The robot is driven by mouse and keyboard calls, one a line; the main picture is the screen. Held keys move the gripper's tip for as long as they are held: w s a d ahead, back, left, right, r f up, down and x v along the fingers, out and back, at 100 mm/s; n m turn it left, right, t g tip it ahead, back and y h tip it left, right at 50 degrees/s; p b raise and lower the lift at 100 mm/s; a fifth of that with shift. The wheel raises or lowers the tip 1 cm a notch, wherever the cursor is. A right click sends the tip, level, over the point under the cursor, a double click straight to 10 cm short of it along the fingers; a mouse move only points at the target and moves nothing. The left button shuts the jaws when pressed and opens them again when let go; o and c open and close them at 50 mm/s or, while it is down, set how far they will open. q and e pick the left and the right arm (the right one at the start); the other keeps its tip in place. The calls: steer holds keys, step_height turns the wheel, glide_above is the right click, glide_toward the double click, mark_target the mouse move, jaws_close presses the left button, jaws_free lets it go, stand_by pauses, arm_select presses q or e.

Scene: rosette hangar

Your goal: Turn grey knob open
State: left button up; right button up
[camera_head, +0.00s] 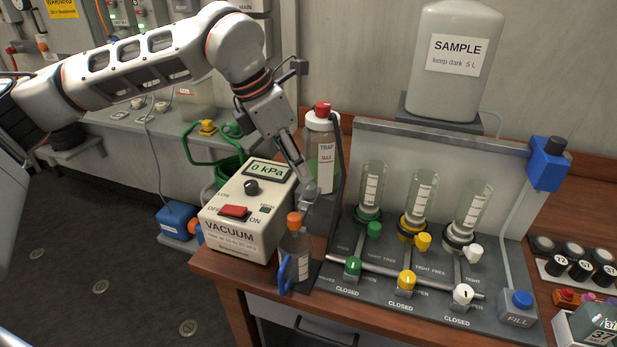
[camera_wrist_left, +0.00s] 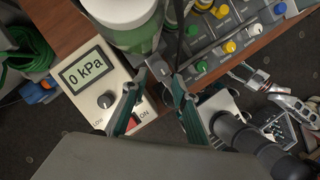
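The palest of three lower valve knobs, white to light grey (camera_head: 463,294), sits at the right of the valve panel (camera_head: 385,285), above a CLOSED label. It also shows in the left wrist view (camera_wrist_left: 257,30). A green knob (camera_head: 352,266) and a yellow knob (camera_head: 406,280) stand left of it, also by CLOSED labels. My left gripper (camera_head: 307,192) is left of the panel, above the orange-capped bottle and apart from the knobs. In the left wrist view its teal-padded fingers (camera_wrist_left: 158,80) are apart with nothing between them.
A vacuum box (camera_head: 235,240) reading 0 kPa stands left of my gripper. A red-capped trap bottle (camera_head: 323,150) and an orange-capped bottle (camera_head: 295,245) stand close by. Glass tubes (camera_head: 420,205) rise behind the knobs. A blue FILL button (camera_head: 521,300) is at the right.

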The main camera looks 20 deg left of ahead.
mark_target(309, 185)
arm_select(q)
steer(key=shift+x, duration=2.8)
steer(key=shift+d, duration=0.1)
jaws_close()
